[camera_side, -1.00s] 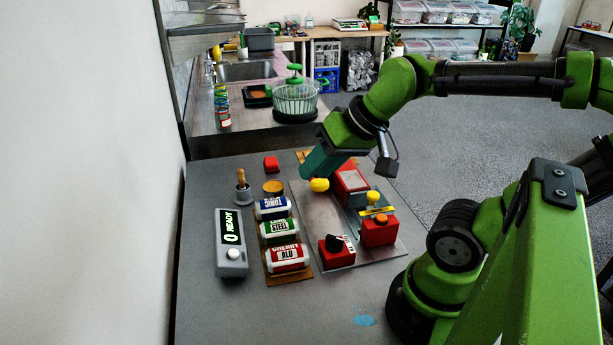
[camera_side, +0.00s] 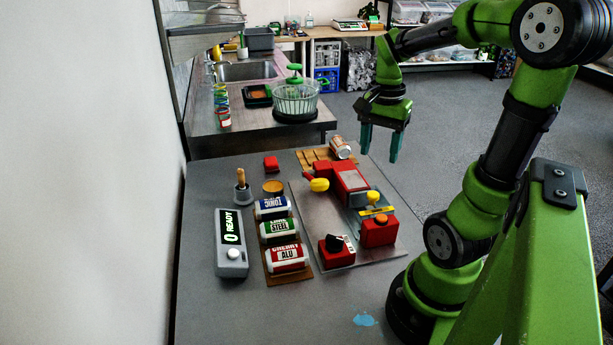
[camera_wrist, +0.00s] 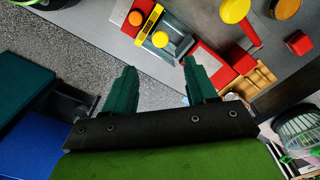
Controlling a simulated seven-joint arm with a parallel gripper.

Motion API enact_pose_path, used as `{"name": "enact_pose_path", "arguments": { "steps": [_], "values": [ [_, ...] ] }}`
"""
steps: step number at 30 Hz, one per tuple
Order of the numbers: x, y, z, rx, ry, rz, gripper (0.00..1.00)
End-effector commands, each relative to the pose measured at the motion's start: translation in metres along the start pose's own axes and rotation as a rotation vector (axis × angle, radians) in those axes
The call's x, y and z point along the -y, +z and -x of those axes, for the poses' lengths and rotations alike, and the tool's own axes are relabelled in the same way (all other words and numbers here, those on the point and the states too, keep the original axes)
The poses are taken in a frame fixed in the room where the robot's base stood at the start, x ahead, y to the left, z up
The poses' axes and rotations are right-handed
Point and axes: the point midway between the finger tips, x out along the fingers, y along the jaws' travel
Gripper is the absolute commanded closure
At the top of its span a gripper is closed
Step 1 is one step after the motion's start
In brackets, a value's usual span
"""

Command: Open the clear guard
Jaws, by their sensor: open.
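The red press (camera_side: 349,183) stands on a metal plate, with a red lever ending in a yellow ball (camera_side: 319,185). Beside it is a grey-blue bay with a yellow bar (camera_side: 377,211) and a small yellow knob (camera_side: 373,196). The clear guard is hard to make out; I cannot tell its position for sure. The wrist view also shows the yellow bar (camera_wrist: 146,37) and small knob (camera_wrist: 160,39). My gripper (camera_side: 380,153) points down, open and empty, behind the press near the table's far right edge. Its fingers (camera_wrist: 160,68) touch nothing.
A can (camera_side: 340,147) lies tilted on a wooden rack (camera_side: 312,158). Labelled cans (camera_side: 287,258) lie on a brown tray left of the plate. The table's front is mostly clear.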

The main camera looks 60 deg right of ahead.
Motion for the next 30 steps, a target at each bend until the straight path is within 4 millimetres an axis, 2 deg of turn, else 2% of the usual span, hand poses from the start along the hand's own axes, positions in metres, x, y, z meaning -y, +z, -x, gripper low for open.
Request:
{"name": "enact_pose_path", "arguments": {
  "steps": [3, 9, 15, 21, 29, 30],
  "values": [
    [-0.001, 0.001, -0.028, 0.004, 0.005, 0.0, 0.43],
    [-0.001, 0.001, -0.07, 0.004, 0.005, 0.001, 0.43],
    [0.0, 0.0, -0.099, 0.001, 0.001, 0.001, 0.43],
    [0.0, 0.0, -0.111, 0.0, -0.001, 0.002, 0.43],
    [0.001, 0.0, -0.111, -0.001, -0.002, 0.001, 0.43],
    [0.001, 0.0, -0.111, -0.001, -0.002, 0.002, 0.49]
  ]
}}
